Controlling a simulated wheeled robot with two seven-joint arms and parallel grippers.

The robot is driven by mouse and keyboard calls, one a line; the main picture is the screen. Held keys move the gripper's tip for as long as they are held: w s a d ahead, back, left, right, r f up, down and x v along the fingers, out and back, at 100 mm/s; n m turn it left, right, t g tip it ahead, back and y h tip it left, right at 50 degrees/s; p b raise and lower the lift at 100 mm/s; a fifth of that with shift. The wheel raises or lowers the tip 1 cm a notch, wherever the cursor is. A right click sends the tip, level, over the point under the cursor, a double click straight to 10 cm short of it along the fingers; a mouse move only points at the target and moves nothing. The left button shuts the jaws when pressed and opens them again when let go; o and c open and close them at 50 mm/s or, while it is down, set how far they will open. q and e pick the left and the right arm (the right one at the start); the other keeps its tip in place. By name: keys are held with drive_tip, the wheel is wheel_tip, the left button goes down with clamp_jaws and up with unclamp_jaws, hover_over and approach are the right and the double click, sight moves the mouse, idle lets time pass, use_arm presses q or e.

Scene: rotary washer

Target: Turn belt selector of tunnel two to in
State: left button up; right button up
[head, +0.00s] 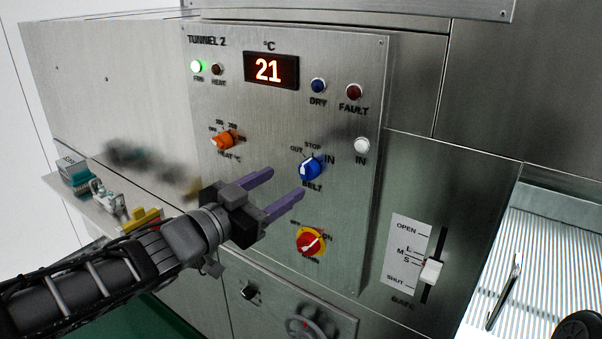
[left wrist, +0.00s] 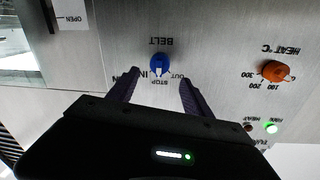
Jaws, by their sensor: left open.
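The belt selector (head: 311,168) is a blue knob with a white mark on the Tunnel 2 panel (head: 350,65). OUT, STOP and IN are printed around it, IN on its right. In the left wrist view the knob (left wrist: 159,63) appears upside down, its white mark towards STOP. The exact setting is hard to read. My left gripper (head: 286,182) is open with purple fingers reaching towards the panel just left of and below the knob. In the left wrist view the knob shows beyond and between the open fingertips (left wrist: 159,80).
The orange heat knob (head: 224,140) is at upper left, and the red-yellow rotary switch (head: 311,242) just below the belt knob. A white IN button (head: 362,145) and gate slider (head: 432,271) lie to the right. A shelf with small objects (head: 107,196) is at left.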

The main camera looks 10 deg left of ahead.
sight(302, 172)
use_arm(q)
drive_tip(key=x, duration=0.7)
drive_tip(key=shift+s, duration=0.1)
drive_tip(key=shift+c, duration=0.5)
clamp_jaws()
